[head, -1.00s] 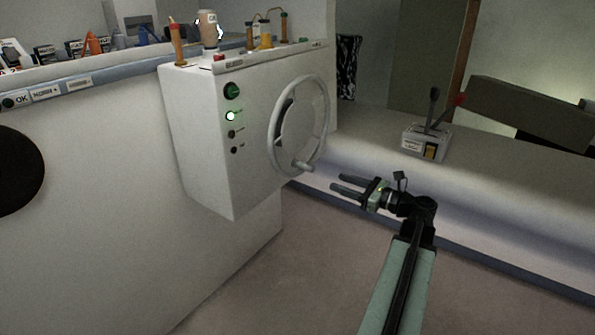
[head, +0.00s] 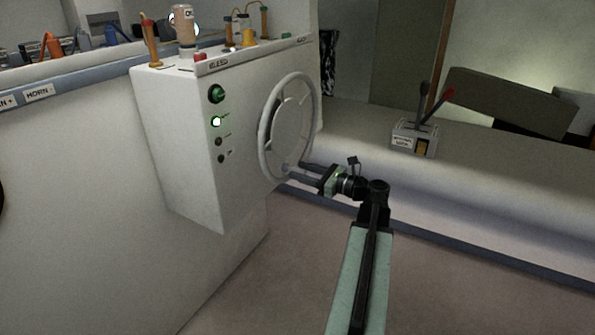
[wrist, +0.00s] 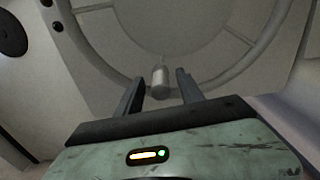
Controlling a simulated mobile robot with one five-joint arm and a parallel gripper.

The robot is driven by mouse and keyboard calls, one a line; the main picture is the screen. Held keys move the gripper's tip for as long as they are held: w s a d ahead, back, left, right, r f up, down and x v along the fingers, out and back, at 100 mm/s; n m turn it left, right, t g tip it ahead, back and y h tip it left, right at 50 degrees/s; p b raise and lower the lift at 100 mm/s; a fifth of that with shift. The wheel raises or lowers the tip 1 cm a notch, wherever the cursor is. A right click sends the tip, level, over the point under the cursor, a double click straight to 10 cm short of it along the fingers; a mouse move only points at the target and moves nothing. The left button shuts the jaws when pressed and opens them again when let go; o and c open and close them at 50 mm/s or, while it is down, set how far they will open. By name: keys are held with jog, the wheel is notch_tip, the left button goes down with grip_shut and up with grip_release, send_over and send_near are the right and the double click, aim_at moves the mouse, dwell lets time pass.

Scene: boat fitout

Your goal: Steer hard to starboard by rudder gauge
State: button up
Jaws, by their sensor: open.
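The steering wheel (head: 264,140) is a pale ring on the right face of a white console box (head: 180,150). A short knob stands out from the bottom of its rim. In the wrist view the knob (wrist: 160,82) sits between the two dark fingers of my gripper (wrist: 158,90), with gaps on both sides, and the wheel rim (wrist: 238,72) curves behind it. In the head view my gripper (head: 296,170) is open at the wheel's lower right edge, and its fingertips partly hide the knob. I cannot make out a rudder gauge reading in either view.
A green button (head: 216,94) and a lit lamp (head: 216,121) are on the console's front. Bottles and tools stand on top. A lever box (head: 414,139) sits on the ledge to the right. The floor (head: 290,280) below is clear.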

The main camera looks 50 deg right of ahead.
jog(key=shift+x, duration=0.8)
jog(key=shift+c, duration=0.4)
grip_shut()
dwell(0.5)
